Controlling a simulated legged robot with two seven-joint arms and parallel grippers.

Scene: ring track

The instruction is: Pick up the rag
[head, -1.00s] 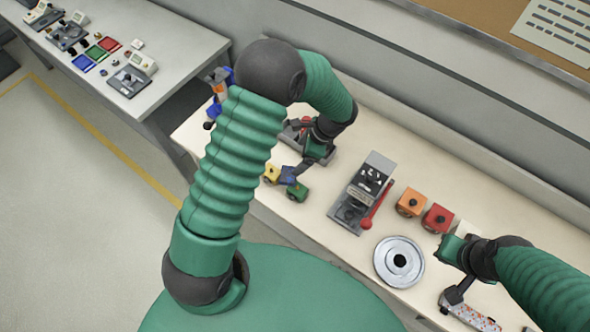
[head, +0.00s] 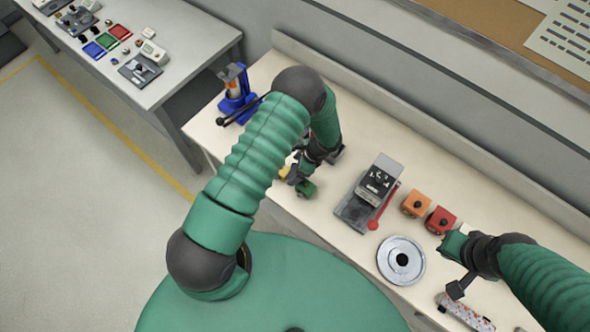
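No plain cloth shows clearly. A white and orange patterned strip (head: 466,312) lies near the front edge of the bench at lower right and may be the rag. My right gripper (head: 456,272) hangs just above and behind it, seemingly apart from it. My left gripper (head: 300,178) is low over the bench at a small toy vehicle with a green block (head: 307,189) and a yellow block (head: 284,172). Its fingers are small and partly hidden by my arm, so I cannot tell whether they touch or hold anything.
A grey device with a red lever (head: 369,192), a round metal disc (head: 401,260), an orange block (head: 416,204) and a red block (head: 440,220) stand on the bench. A blue device (head: 237,95) stands at its left end. A second table (head: 185,50) is at upper left.

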